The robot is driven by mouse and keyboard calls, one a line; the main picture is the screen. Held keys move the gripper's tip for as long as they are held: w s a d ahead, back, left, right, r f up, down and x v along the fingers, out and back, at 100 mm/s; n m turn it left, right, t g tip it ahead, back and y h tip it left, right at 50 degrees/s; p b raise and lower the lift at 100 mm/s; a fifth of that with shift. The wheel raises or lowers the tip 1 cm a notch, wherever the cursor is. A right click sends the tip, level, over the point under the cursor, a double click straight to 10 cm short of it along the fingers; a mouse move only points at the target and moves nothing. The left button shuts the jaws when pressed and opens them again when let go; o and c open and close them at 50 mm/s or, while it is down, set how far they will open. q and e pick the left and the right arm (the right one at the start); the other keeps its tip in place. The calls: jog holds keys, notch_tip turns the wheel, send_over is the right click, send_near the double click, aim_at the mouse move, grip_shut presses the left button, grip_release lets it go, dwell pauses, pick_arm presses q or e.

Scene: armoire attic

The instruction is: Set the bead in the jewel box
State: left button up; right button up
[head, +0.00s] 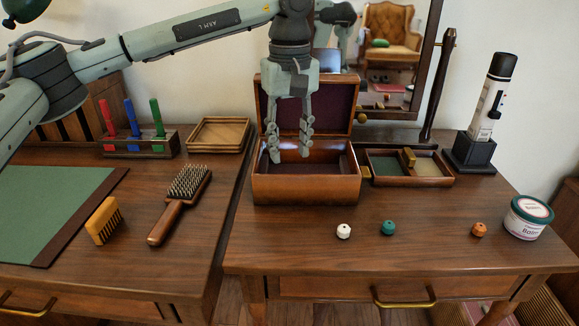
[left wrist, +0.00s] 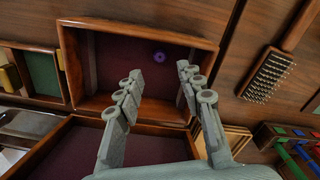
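The wooden jewel box (head: 305,190) stands open on the right-hand table, its lid tilted back, with a dark plum lining. My left gripper (head: 289,155) points down into its opening, fingers apart and nothing between them. In the left wrist view the gripper (left wrist: 159,75) is also open over the box (left wrist: 140,28). A small purple round thing, apparently a bead (left wrist: 159,57), lies on the lining beyond the fingertips; the front wall hides it in the head view. A white bead (head: 343,231), a teal bead (head: 388,228) and an orange bead (head: 479,230) sit on the tabletop in front.
A divided tray (head: 440,181) stands right of the box, with a flashlight in a stand (head: 478,150) and a balm tub (head: 529,217) farther right. A mirror stands behind. A hairbrush (head: 180,205) and small brush (head: 104,221) lie on the left-hand table.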

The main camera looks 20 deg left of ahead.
pick_arm(q)
jog(key=shift+r, duration=2.7)
pick_arm(e)
jog(key=shift+s, duration=0.35)
